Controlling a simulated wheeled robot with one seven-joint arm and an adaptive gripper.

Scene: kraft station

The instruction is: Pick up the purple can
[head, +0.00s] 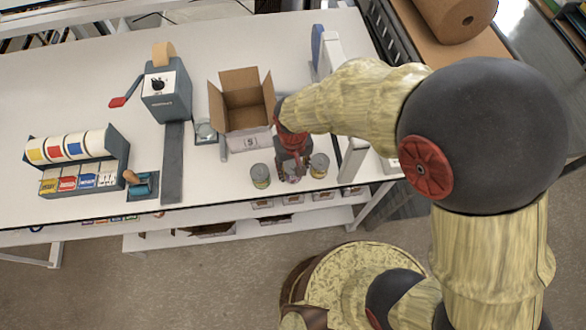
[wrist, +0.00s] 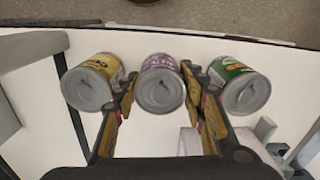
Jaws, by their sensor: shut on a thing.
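The purple can (wrist: 160,84) stands between the fingers of my gripper (wrist: 161,95) in the wrist view, with its grey lid facing the camera. My gripper is shut on it, one finger on each side. In the head view the purple can (head: 292,178) is mostly hidden behind my gripper (head: 291,165), near the table's front edge. A yellow can (wrist: 92,82) stands on one side of the gripper and a green can (wrist: 238,84) on the other, both close to the fingers.
An open cardboard box (head: 243,105) stands behind the cans on the white table (head: 70,100). A grey dispenser (head: 166,92) and a rack of label rolls (head: 75,160) are to the left. The yellow can (head: 260,176) and green can (head: 319,165) flank the gripper closely.

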